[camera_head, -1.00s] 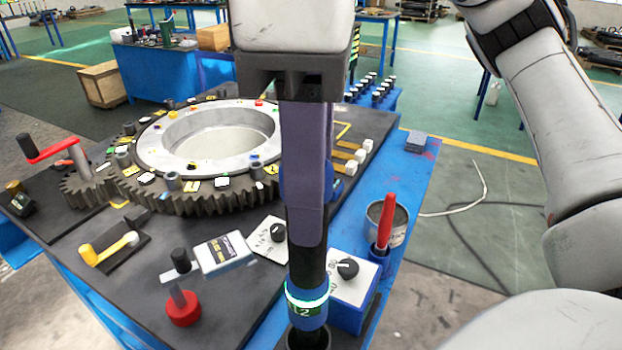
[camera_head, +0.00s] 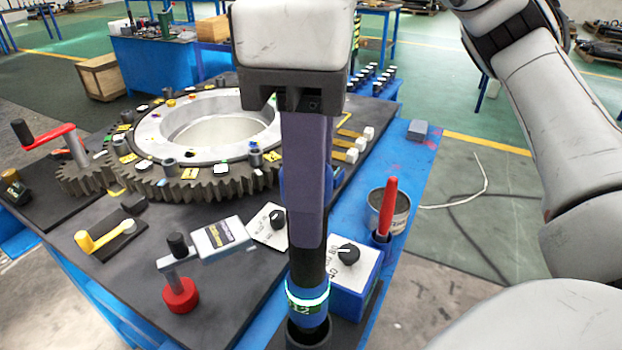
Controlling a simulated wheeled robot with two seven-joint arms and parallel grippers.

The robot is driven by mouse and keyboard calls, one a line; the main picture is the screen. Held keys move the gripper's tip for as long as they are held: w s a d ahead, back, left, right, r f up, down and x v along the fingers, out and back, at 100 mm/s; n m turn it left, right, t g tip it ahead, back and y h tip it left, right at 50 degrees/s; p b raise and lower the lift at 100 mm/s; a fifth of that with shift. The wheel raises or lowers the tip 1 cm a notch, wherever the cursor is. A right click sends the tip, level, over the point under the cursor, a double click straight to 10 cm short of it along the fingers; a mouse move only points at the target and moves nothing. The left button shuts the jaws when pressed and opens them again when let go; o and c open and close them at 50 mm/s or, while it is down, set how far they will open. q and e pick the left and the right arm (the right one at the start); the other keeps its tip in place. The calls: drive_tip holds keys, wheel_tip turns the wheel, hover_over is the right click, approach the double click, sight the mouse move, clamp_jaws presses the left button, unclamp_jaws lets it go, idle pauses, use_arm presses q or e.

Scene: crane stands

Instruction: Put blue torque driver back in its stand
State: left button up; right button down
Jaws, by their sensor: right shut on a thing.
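My right gripper (camera_head: 307,232) comes down in the middle of the head view, shut on the blue torque driver (camera_head: 307,300). The driver hangs about upright, with a black shaft and a blue collar with a bright ring and green label near its lower end. Its stand, a dark round cup (camera_head: 308,334), shows directly below at the bottom of the picture. The driver's lower end overlaps the cup's opening in this view; I cannot tell whether it is inside. The gripper fingers hide most of the driver's upper part. My left gripper is not in view.
A blue box with a dial (camera_head: 347,268) stands close right of the driver. A red-handled tool (camera_head: 388,207) stands beside a metal can (camera_head: 401,215). A large gear ring (camera_head: 160,187), a red crank (camera_head: 180,293) and a yellow crank (camera_head: 100,240) occupy the bench at left.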

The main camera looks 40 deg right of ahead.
sight(308, 271)
drive_tip(key=shift+f+b, duration=0.55)
drive_tip(key=shift+f, duration=0.35)
drive_tip(key=shift+f+b, duration=0.4)
drive_tip(key=shift+f, duration=0.2)
drive_tip(key=shift+f+b, duration=0.5)
drive_tip(key=shift+f, duration=0.25)
drive_tip(key=shift+f+b, duration=0.6)
drive_tip(key=shift+f, duration=0.25)
drive_tip(key=c, duration=1.3)
unclamp_jaws()
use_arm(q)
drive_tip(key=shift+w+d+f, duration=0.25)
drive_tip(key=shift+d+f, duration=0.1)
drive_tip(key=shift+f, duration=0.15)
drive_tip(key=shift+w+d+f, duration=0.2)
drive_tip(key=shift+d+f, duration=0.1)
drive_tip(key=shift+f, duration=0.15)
use_arm(e)
drive_tip(key=shift+o, duration=0.6)
drive_tip(key=shift+f, duration=0.1)
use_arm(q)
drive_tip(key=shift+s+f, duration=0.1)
